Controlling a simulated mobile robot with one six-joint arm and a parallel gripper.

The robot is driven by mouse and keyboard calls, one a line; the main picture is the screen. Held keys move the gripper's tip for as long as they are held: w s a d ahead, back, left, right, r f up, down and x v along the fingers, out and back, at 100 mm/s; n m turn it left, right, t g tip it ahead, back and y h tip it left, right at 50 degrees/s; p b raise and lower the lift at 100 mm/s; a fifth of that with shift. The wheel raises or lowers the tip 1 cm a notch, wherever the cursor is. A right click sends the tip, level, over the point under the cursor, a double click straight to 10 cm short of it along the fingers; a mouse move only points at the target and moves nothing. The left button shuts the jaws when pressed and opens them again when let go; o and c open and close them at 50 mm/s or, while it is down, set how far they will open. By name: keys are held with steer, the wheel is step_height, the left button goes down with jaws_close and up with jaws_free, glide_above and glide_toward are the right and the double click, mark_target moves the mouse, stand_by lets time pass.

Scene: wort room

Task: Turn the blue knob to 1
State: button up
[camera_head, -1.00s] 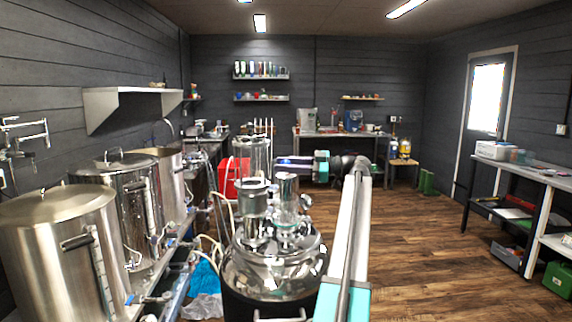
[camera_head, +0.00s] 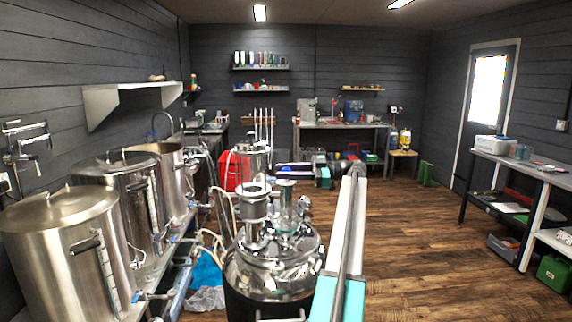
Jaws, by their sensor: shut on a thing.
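I cannot make out a blue knob marked with numbers.
Several steel kettles (camera_head: 62,240) line the left side, with hoses and blue plastic (camera_head: 207,272) beside them. A workbench (camera_head: 340,125) stands at the back. A shelf table (camera_head: 520,170) stands at the right. The wooden floor (camera_head: 425,240) is open at right of centre.

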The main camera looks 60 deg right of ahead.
steer(key=shift+d+r+n+g+y+p, duration=0.15)
steer(key=shift+n+g+y+p, duration=0.2)
steer(key=shift+p, duration=0.95)
steer(key=o, duration=1.1)
steer(key=shift+c, duration=0.2)
steer(key=shift+s, duration=0.1)
